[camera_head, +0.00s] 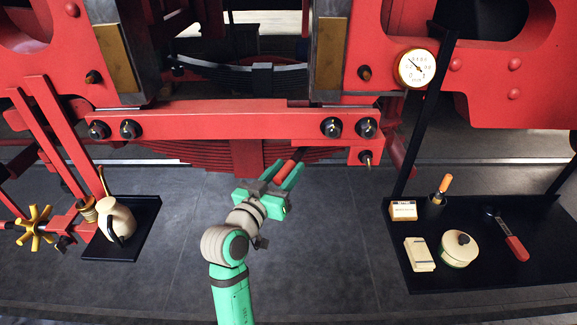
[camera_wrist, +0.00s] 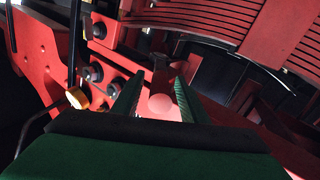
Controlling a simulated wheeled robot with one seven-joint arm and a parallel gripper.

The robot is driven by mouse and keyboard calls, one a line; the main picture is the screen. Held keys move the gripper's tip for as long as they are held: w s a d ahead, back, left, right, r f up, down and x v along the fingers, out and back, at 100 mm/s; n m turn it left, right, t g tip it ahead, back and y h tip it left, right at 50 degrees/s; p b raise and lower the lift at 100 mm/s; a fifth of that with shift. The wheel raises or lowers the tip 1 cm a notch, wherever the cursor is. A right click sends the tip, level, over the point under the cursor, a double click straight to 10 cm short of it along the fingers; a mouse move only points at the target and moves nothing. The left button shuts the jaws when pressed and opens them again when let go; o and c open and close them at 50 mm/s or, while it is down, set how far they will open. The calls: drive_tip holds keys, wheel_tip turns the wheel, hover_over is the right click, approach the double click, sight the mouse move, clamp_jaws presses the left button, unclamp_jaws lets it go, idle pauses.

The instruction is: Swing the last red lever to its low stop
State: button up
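A red lever (camera_head: 284,171) shows as a short red bar by the fingers of my gripper (camera_head: 283,172), below the leaf spring in the head view. In the wrist view a round pinkish-red knob (camera_wrist: 160,104) sits between the two green fingers of my gripper (camera_wrist: 158,82). The fingers are apart, with a narrow gap visible on each side of the knob, so my gripper looks open around it. The lever's pivot and its low stop cannot be made out.
The red locomotive frame (camera_head: 225,122) with bolts spans above my gripper. A black tray (camera_head: 400,270) with tools stands right, below a gauge (camera_head: 416,68). Another black tray (camera_head: 145,235) holds an oil can (camera_head: 117,219) at left. Grey floor (camera_head: 335,240) between is clear.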

drive_tip(key=shift+x, duration=0.85)
clamp_jaws()
drive_tip(key=shift+w+a, duration=0.1)
drive_tip(key=shift+a, duration=0.15)
